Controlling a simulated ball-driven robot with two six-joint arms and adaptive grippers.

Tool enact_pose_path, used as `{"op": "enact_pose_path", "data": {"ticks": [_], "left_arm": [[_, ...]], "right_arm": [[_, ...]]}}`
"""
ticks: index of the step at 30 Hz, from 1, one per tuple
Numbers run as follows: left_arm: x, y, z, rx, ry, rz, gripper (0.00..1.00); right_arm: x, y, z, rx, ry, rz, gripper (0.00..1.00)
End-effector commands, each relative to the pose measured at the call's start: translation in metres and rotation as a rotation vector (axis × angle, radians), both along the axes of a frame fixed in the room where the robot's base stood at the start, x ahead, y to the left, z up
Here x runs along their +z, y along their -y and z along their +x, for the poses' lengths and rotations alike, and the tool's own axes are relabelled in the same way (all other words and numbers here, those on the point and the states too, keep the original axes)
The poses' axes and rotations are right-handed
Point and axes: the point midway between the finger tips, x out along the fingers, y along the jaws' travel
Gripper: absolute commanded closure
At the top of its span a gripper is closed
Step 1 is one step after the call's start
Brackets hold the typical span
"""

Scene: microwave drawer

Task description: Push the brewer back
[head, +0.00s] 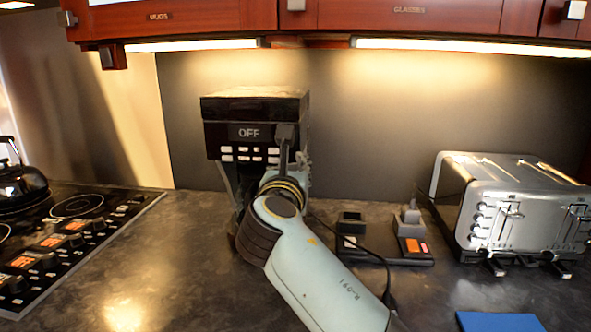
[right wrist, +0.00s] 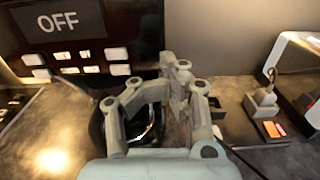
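The brewer (head: 255,105) is a black coffee machine with an "OFF" display and white buttons, standing on the counter against the back wall. It also shows at the upper left of the right wrist view (right wrist: 85,15). My right gripper (head: 285,137) is in front of the brewer's right front side, below the display's right end. In the right wrist view its fingers (right wrist: 176,75) come together at the tips with nothing visible between them. Whether the tips touch the brewer I cannot tell. My right arm hides the brewer's lower right part. My left gripper is not in view.
A silver toaster (head: 515,205) stands at the right. A small dark tray (head: 375,256) with little items lies between it and my arm. A stovetop (head: 75,225) with a black kettle (head: 18,183) is at the left. Cabinets (head: 350,15) hang above. The front-left counter is clear.

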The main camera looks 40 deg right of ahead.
Motion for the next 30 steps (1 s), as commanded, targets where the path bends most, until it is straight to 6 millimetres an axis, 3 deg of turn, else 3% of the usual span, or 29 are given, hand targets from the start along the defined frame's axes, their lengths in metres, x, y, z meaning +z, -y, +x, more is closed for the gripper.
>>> {"op": "enact_pose_path", "data": {"ticks": [11, 19, 30], "left_arm": [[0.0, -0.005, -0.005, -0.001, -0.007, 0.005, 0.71], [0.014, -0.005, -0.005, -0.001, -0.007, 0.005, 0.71], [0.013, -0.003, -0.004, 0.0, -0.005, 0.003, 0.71]], "right_arm": [[0.001, 0.0, 0.0, -0.001, 0.0, -0.001, 1.0], [0.004, 0.023, 0.02, 0.001, 0.002, -0.005, 1.0], [0.003, 0.024, 0.022, 0.003, 0.005, -0.002, 1.0]]}}
